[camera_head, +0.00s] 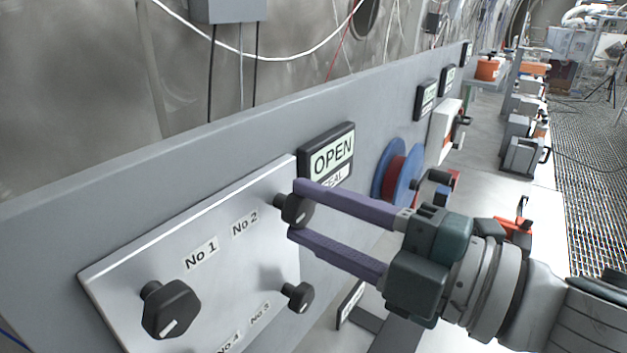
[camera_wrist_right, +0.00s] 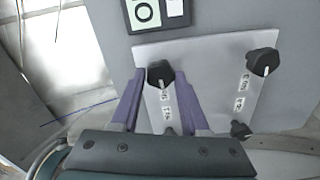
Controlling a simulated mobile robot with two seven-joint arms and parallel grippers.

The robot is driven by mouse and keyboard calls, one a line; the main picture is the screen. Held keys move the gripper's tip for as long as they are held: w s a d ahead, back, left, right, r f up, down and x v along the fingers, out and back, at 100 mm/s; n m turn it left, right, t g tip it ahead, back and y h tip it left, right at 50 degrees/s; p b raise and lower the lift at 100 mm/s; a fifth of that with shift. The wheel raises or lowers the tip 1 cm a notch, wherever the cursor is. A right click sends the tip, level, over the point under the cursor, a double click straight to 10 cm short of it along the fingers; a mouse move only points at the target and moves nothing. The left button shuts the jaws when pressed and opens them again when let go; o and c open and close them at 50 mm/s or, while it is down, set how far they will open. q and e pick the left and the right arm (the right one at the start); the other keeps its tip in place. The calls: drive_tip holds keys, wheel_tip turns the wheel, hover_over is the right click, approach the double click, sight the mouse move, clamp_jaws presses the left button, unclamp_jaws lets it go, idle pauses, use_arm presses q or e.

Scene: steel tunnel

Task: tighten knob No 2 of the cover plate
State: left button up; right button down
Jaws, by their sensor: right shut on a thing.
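The cover plate (camera_head: 225,262) is a pale metal plate on the grey panel, with black knobs and printed labels. Knob No 2 (camera_head: 297,209) is a black knob at its upper right, beside the "No 2" label (camera_head: 245,222). My right gripper (camera_head: 296,211) reaches in from the right with its two purple fingers above and below this knob, shut on it. In the right wrist view, knob No 2 (camera_wrist_right: 160,74) sits between the fingertips. Part of the knob is hidden by the fingers. My left gripper does not show.
Knob No 1 (camera_head: 170,308) is at the plate's left and another knob (camera_head: 298,297) is below my gripper. An "OPEN" sign (camera_head: 331,157) is just above the fingers. A blue and red reel (camera_head: 396,176) stands further along the panel.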

idle(0.3)
drive_tip(key=shift+c, duration=2)
unclamp_jaws()
drive_tip(key=b+v, duration=0.2)
drive_tip(key=v, duration=0.8)
drive_tip(key=shift+b, duration=0.35)
